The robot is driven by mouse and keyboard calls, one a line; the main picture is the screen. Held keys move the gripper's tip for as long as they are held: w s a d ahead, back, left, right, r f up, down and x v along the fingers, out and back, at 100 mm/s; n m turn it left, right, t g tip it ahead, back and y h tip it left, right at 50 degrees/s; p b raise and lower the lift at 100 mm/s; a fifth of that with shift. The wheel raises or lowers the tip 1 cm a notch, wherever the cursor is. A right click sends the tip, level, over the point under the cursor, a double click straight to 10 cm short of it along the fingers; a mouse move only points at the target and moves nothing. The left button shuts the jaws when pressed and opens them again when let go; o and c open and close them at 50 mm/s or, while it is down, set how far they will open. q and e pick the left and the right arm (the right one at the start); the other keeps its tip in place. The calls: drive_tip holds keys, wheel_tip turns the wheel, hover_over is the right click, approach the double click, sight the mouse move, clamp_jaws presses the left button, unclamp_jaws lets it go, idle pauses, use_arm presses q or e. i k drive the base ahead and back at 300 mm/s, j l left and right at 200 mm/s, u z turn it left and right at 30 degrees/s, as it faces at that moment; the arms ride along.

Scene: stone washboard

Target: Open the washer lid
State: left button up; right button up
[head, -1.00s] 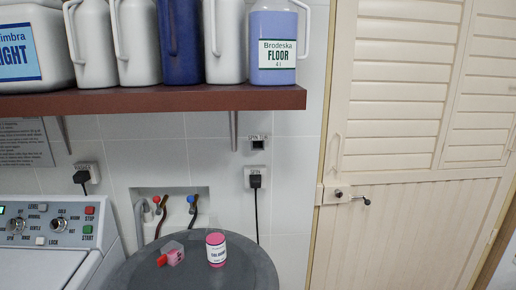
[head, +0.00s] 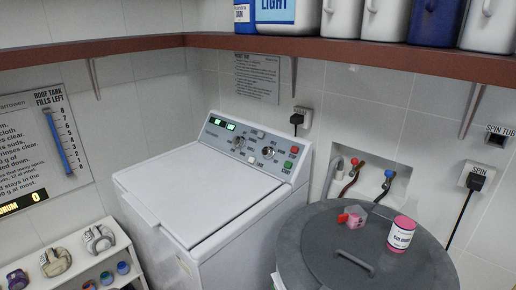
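The white top-loading washer (head: 222,255) stands in the middle of the head view, against the tiled wall. Its flat white lid (head: 205,196) is shut. The control panel (head: 257,146) at its back has a lit green display, knobs, and red and green buttons. Neither of my grippers is in view.
Right of the washer is a round grey lidded tub (head: 325,262) with a pink-and-white can (head: 401,234) and a small pink-and-red item (head: 352,217) on top. A low white shelf (head: 122,262) with several items is at lower left. A brown shelf (head: 345,52) holding bottles runs above.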

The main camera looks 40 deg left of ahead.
sight(195, 191)
drive_tip(key=u, duration=2.3)
